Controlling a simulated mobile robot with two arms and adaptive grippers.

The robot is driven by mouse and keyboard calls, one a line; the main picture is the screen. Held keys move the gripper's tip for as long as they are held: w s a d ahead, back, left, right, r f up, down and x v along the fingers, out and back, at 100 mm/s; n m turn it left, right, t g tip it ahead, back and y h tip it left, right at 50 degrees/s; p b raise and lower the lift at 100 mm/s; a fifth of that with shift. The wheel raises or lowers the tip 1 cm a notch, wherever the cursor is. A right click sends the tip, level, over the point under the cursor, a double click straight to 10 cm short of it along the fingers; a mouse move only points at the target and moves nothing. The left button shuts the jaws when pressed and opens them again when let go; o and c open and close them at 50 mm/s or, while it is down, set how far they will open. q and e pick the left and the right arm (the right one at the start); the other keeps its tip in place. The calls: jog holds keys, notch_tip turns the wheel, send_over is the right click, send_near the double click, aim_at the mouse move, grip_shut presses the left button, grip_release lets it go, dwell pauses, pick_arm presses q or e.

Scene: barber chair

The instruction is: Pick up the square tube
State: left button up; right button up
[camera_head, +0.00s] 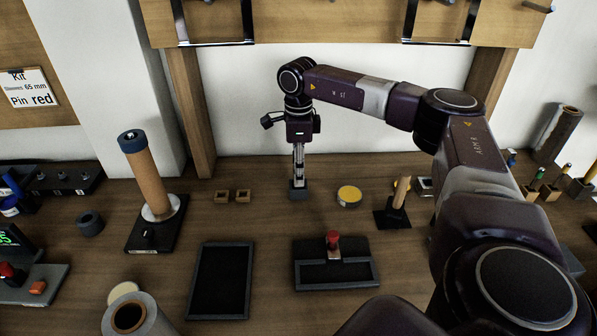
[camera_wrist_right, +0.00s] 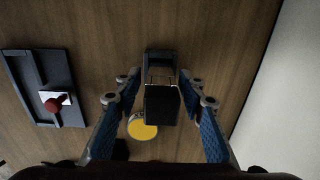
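A dark, square-ended upright piece, which looks like the square tube (camera_wrist_right: 162,105), stands between my right fingers in the right wrist view. In the head view this base (camera_head: 298,190) sits on the table below my right gripper (camera_head: 299,172), and the fingers largely hide the tube. My right gripper (camera_wrist_right: 160,88) points down and is open, with a finger on each side of the tube and a visible gap at both sides. My left gripper is not in view.
A yellow-topped round tin (camera_head: 349,195) and a peg on a black base (camera_head: 392,213) stand right of the gripper. A black tray (camera_head: 221,281) and a red-knobbed fixture (camera_head: 334,264) are nearer. A wall stands behind.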

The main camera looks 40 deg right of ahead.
grip_shut()
notch_tip(320, 180, up, 10)
jog(key=p, duration=0.8)
jog(key=shift+p, duration=0.4)
